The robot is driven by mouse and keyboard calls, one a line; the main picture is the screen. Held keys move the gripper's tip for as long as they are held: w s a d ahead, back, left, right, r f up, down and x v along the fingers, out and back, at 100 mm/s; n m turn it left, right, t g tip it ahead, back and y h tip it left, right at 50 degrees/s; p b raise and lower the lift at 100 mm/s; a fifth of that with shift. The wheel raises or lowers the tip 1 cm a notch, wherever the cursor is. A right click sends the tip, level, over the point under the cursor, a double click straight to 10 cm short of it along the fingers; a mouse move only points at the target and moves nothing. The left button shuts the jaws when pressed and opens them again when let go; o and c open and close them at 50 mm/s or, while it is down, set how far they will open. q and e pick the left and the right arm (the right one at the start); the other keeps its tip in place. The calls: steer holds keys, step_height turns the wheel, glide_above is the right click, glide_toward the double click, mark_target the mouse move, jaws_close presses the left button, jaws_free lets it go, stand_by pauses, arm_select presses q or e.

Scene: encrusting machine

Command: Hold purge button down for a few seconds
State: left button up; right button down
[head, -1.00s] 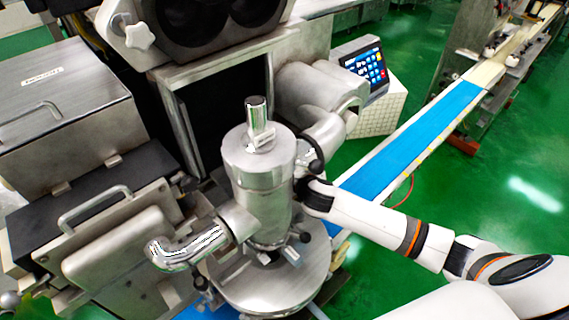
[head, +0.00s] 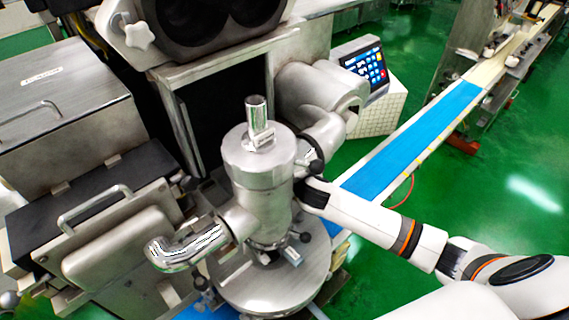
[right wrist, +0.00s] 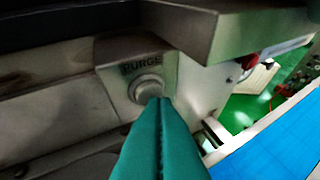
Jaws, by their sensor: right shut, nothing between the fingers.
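The purge button (right wrist: 146,90) is a round metal button on a grey metal box, under the label PURGE, in the right wrist view. My right gripper (right wrist: 160,104) is shut and empty, with its teal fingertips together at the button's lower right edge. The tips overlap the button in the picture and look to be touching it, though the exact contact is hard to tell. In the head view the button and my right fingertips are hidden behind the steel cylinder (head: 262,190); my right arm reaches in from the right. My left gripper is not in view.
The encrusting machine fills the left and middle of the head view. A touch panel (head: 367,68) stands behind the cylinder. A blue conveyor belt (head: 415,145) runs away to the upper right. A metal ledge (right wrist: 225,25) overhangs above the button. Green floor lies open at right.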

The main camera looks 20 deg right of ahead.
steer(key=shift+w+r, duration=0.3)
steer(key=shift+r, duration=0.15)
stand_by(2.2)
steer(key=shift+s+f+p, duration=0.1)
steer(key=shift+s+p, duration=0.15)
steer(key=shift+p, duration=0.05)
stand_by(1.4)
steer(key=shift+s+d+f, duration=0.15)
steer(key=shift+s+d, duration=0.05)
steer(key=shift+s, duration=0.25)
steer(key=s, duration=0.1)
steer(key=s+d, duration=0.1)
steer(key=s, duration=0.2)
steer(key=shift+s+d+f, duration=0.15)
steer(key=shift+s+d, duration=0.15)
steer(key=shift+s, duration=0.1)
steer(key=shift+s, duration=0.1)
stand_by(0.3)
